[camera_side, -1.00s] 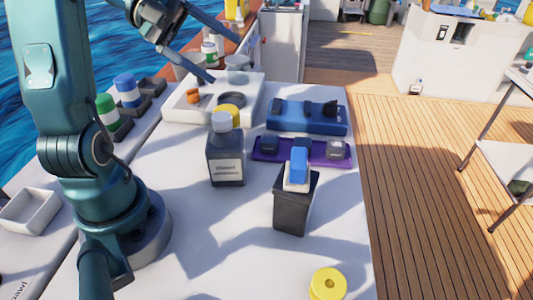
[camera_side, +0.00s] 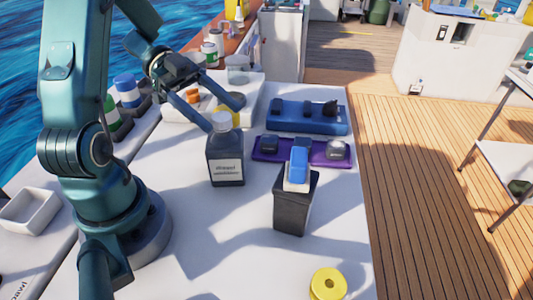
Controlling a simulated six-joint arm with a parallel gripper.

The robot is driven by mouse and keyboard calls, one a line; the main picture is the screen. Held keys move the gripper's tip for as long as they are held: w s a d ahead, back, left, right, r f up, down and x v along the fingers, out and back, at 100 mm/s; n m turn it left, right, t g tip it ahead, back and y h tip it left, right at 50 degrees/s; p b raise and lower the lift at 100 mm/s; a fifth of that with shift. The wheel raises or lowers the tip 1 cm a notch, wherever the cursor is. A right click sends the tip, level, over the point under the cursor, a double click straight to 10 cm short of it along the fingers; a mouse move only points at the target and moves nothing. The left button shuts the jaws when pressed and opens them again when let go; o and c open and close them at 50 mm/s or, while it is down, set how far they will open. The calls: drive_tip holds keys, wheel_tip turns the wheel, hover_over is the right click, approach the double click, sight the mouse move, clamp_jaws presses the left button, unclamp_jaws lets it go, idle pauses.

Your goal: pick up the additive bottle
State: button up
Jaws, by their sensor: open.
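A black bin with a blue-topped item (camera_side: 297,190) stands right of the bottle. A purple tray (camera_side: 265,157) and a blue tray (camera_side: 285,123) lie behind it. A white tray (camera_side: 185,115) is at the back left. A yellow round piece (camera_side: 328,284) lies in front. The table's front middle is clear.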

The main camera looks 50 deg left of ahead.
sight(227, 125)
drive_tip(key=shift+f, duration=0.45)
drive_tip(key=shift+d+f, duration=0.2)
drive_tip(key=shift+x, duration=2.35)
clamp_jaws()
